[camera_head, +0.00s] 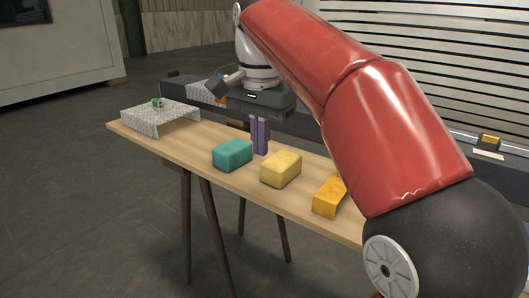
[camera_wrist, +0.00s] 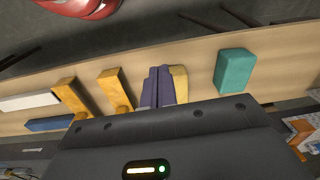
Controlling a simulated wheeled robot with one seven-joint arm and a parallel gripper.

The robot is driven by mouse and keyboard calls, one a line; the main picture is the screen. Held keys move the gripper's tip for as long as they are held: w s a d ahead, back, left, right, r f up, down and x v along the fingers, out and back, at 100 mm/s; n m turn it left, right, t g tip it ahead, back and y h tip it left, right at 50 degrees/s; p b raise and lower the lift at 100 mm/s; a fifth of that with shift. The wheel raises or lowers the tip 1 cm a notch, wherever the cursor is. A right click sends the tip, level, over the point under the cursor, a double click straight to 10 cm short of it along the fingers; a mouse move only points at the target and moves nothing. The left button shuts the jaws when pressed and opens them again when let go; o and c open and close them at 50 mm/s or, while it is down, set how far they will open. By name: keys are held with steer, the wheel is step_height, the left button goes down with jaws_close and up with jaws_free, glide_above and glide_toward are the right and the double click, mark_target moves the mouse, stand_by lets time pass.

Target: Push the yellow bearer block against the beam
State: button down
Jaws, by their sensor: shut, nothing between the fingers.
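My gripper (camera_head: 261,152) has its purple fingers together and empty, pointing down at the table behind the gap between the teal block and a pale yellow block (camera_head: 281,168). In the wrist view the fingers (camera_wrist: 158,72) partly hide the pale yellow block (camera_wrist: 180,82); whether they touch it I cannot tell. An orange-yellow block (camera_head: 328,196) lies farther right, partly behind my arm. A small yellow block (camera_head: 489,138) stands near a white patch on the grey surface beyond the table. The frames do not settle which is the bearer block. A long grey beam-like piece (camera_head: 190,95) runs behind the table.
The teal block (camera_head: 232,154) lies left of the pale yellow one on the wooden table (camera_head: 180,139). The wrist view also shows orange pieces (camera_wrist: 111,88), a blue piece (camera_wrist: 50,123) and a white piece (camera_wrist: 28,101).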

mark_target(277, 171)
steer(key=shift+m, duration=0.3)
steer(key=w+f, duration=0.1)
steer(key=f, duration=0.2)
steer(key=w+f+b, duration=0.1)
steer(key=f, duration=0.2)
steer(key=w+f+b, duration=0.1)
steer(key=f, duration=0.2)
steer(key=shift+w+d+f, duration=0.1)
steer(key=shift+w+d, duration=0.15)
steer(key=shift+w, duration=0.1)
steer(key=shift+w+d, duration=0.35)
steer(key=shift+w, duration=0.1)
steer(key=shift+d, duration=0.1)
